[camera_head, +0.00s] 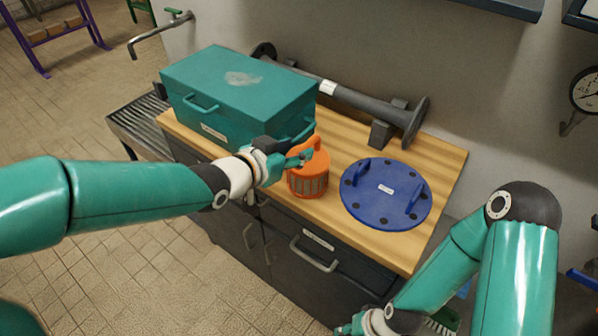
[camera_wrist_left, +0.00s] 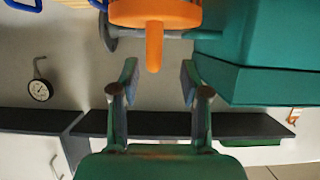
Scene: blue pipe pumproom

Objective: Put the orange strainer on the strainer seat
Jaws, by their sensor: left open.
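The orange strainer (camera_head: 308,180) stands upright on the wooden worktop, between the teal toolbox and the blue disc. It has a mesh side and a loop handle on top. My left gripper (camera_head: 300,157) is open at the strainer's handle. In the left wrist view the strainer (camera_wrist_left: 154,14) is at the top, and its handle points at the gap between the open fingers of the left gripper (camera_wrist_left: 159,75). My right gripper (camera_head: 362,328) is low at the bottom edge, partly cut off. I cannot make out a strainer seat.
A teal toolbox (camera_head: 235,85) stands left of the strainer. A blue disc (camera_head: 383,205) with two handles lies to the right. A dark flanged pipe (camera_head: 365,103) lies behind. The worktop (camera_head: 440,155) is bare at its right end. Drawers are below.

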